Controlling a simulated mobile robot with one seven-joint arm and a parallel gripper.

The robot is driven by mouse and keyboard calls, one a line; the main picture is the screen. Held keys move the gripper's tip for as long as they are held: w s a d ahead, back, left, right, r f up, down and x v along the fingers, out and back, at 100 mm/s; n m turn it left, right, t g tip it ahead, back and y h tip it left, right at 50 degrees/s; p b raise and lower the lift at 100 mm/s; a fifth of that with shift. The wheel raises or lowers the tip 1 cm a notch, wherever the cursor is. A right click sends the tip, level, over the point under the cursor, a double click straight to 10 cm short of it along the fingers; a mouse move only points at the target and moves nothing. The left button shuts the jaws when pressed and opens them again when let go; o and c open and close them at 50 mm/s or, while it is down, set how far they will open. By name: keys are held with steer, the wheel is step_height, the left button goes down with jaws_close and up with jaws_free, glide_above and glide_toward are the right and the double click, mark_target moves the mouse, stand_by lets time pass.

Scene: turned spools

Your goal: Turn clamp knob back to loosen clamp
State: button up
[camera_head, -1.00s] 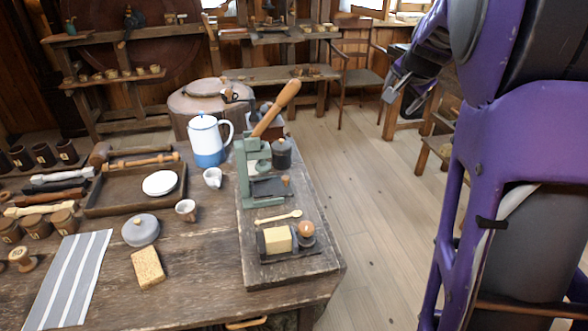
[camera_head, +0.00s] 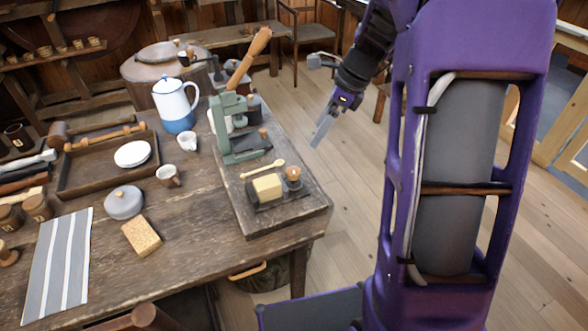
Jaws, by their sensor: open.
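The clamp (camera_head: 283,201) is a dark low fixture on the wooden board at the table's right end, with a pale yellow block (camera_head: 267,187) in it. Its round wooden knob (camera_head: 293,174) stands at the right side of the block. My gripper (camera_head: 320,132) is open and empty. It hangs above the floor, in the picture up and right of the knob, clear of the clamp. Whether the block is held tight cannot be seen.
A green press (camera_head: 226,129) with a long wooden handle stands behind the clamp. A wooden spoon (camera_head: 262,169) lies just behind the block.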

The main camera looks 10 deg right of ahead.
mark_target(294, 169)
steer(key=b+x, duration=0.2)
steer(key=x, duration=1.3)
steer(key=shift+f+b, duration=0.15)
steer(key=shift+b, duration=0.15)
steer(key=shift+c, duration=0.2)
jaws_close()
